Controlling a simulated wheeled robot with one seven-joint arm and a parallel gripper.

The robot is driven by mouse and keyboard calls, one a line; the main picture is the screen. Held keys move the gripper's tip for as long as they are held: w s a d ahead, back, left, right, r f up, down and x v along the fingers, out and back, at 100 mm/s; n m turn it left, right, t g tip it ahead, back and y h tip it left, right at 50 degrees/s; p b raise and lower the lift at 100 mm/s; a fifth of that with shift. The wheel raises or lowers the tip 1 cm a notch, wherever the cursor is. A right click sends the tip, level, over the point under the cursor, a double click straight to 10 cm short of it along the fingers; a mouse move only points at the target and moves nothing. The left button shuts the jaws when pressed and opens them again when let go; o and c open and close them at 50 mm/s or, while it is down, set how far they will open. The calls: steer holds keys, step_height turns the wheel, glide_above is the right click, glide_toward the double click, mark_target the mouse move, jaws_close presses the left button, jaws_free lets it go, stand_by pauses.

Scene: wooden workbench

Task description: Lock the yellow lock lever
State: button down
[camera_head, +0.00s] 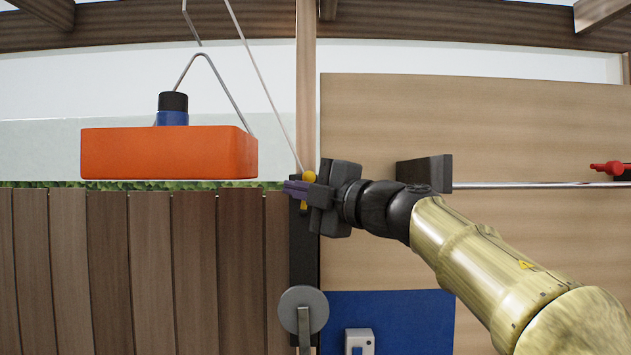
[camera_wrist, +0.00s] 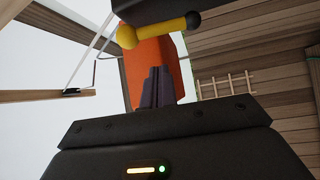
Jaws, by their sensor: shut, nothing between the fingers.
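The yellow lock lever (camera_head: 309,176) is on a black upright plate (camera_head: 304,245) on the wooden post, partly hidden behind my gripper. In the wrist view the lever (camera_wrist: 162,30) is a short yellow bar with a round knob at its left end and a black end at the right. It lies just beyond my fingertips, across the top of the picture. My gripper (camera_head: 289,187) is shut and empty, with its dark purple fingers pressed together beside the lever. The fingers also show in the wrist view (camera_wrist: 157,72). I cannot tell whether they touch the lever.
An orange block (camera_head: 165,154) with a blue and black top hangs from a hook left of the post. A grey round wheel (camera_head: 303,309) is below the lever. A metal rod (camera_head: 530,186) with a red handle (camera_head: 607,168) runs along the right panel. A plank fence (camera_head: 140,260) stands at left.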

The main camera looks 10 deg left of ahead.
steer(key=w, duration=0.1)
steer(key=w+p, duration=0.1)
steer(key=w, duration=0.1)
steer(key=shift+w+d+f+p, duration=0.1)
steer(key=shift+w+d+p, duration=0.05)
steer(key=shift+d+p, duration=0.15)
steer(key=shift+a, duration=0.1)
steer(key=shift+w, duration=0.1)
